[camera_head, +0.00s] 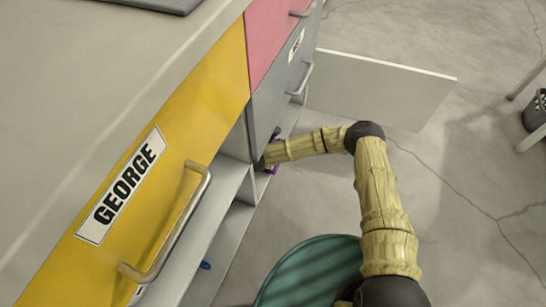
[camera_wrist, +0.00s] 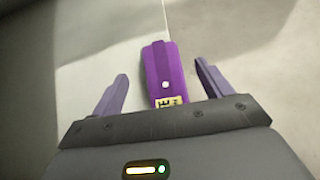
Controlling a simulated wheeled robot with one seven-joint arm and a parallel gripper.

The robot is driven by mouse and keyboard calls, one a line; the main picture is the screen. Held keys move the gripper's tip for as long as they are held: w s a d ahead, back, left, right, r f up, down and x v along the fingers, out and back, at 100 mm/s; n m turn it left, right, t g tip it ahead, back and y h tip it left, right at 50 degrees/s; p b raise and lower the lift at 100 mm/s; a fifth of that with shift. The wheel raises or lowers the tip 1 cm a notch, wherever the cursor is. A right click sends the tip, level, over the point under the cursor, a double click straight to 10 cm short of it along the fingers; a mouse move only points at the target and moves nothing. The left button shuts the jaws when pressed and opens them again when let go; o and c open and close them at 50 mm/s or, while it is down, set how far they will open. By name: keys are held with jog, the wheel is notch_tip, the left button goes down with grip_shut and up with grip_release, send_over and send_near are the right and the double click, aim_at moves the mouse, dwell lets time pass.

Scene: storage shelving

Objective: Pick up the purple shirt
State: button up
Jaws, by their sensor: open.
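The purple shirt (camera_wrist: 160,68) shows in the wrist view as a narrow, flat purple shape with a white dot and a yellow label with dark letters. It lies on a pale surface close to the edge of that surface. My gripper (camera_wrist: 161,75) is open, with one finger on each side of the shirt and a gap to both. In the head view only a small purple patch of the shirt (camera_head: 272,169) shows beside the shelf, mostly hidden by the end of my arm. My fingers are hidden there too.
A yellow drawer (camera_head: 165,150) labelled GEORGE has a metal handle. Pink and grey fronts are beyond it, with open shelves (camera_head: 222,185) below. A white panel (camera_head: 375,88) sticks out past the arm. A dark bin (camera_head: 536,110) stands at far right. Open floor lies right of the arm.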

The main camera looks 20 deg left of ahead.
jog(key=shift+b+x, duration=0.8)
jog(key=shift+x, duration=0.2)
jog(key=shift+w+f, duration=0.2)
jog(key=shift+f, duration=0.05)
jog(key=shift+r, duration=0.1)
jog(key=shift+w, duration=0.1)
jog(key=b+x, duration=0.3)
jog(key=x, duration=0.1)
jog(key=shift+w+d+f+b, duration=0.1)
jog(key=shift+w+f+b, duration=0.05)
jog(key=shift+f+b, duration=0.2)
jog(key=shift+w, duration=0.2)
